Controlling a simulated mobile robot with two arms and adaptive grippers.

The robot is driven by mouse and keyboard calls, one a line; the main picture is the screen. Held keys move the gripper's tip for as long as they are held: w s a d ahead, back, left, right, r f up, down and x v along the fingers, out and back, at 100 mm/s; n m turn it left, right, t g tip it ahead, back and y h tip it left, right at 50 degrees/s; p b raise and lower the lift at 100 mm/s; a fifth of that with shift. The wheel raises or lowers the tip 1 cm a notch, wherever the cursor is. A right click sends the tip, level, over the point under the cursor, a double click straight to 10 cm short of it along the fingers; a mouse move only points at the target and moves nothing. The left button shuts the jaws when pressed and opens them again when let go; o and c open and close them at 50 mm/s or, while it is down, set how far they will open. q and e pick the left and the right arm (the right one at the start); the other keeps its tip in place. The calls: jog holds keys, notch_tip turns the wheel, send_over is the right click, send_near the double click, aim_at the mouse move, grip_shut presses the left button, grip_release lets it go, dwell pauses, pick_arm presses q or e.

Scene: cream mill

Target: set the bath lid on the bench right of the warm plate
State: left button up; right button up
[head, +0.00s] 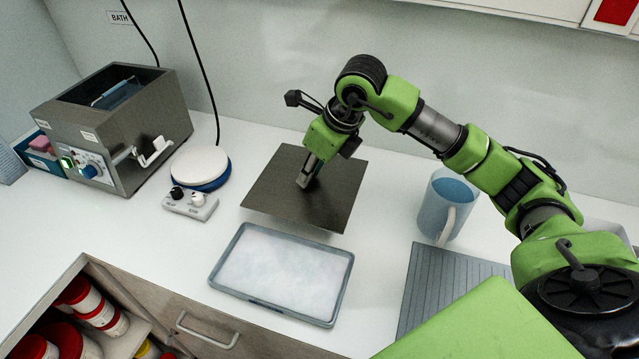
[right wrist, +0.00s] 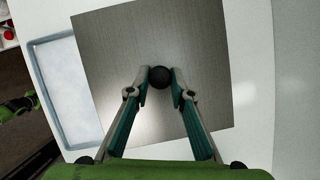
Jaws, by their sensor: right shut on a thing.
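The bath lid (head: 275,190) is a dark square metal plate, lying roughly level right of the warm plate (head: 200,164), which is round and white with a blue rim. My right gripper (head: 307,180) points down at the lid's middle and is shut on its round black knob, seen between the fingertips in the right wrist view (right wrist: 160,78). There the lid (right wrist: 110,45) covers part of the tray's edge, so it seems held above the bench (head: 130,225); the height is unclear. The steel bath (head: 140,125) stands open at left. My left gripper is not in view.
A shallow tray with white contents (head: 213,282) lies in front of the lid. A blue jug (head: 447,205) and a grey ribbed mat (head: 440,285) are at right. A control box with knobs (head: 190,203) fronts the warm plate.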

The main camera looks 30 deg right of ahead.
aim_at(322, 174)
jog(key=d+f, duration=0.1)
jog(key=w+d+f, duration=0.1)
jog(key=f, duration=0.1)
jog(key=d+f+p, duration=0.1)
jog(key=shift+w+d+f, duration=0.15)
jog(key=shift+w+f, duration=0.2)
jog(key=shift+f, duration=0.05)
notch_tip(322, 174, down, 3)
jog(key=shift+w+d+f+p, duration=0.1)
jog(key=shift+d+p, duration=0.05)
jog(key=shift+p, duration=0.85)
jog(key=shift+f, duration=0.15)
jog(key=o, duration=0.6)
jog(key=shift+f, duration=0.1)
jog(key=o, duration=0.4)
jog(key=shift+o, duration=0.2)
jog(key=b+v, duration=0.2)
jog(key=v, duration=1)
jog(key=shift+b, duration=0.35)
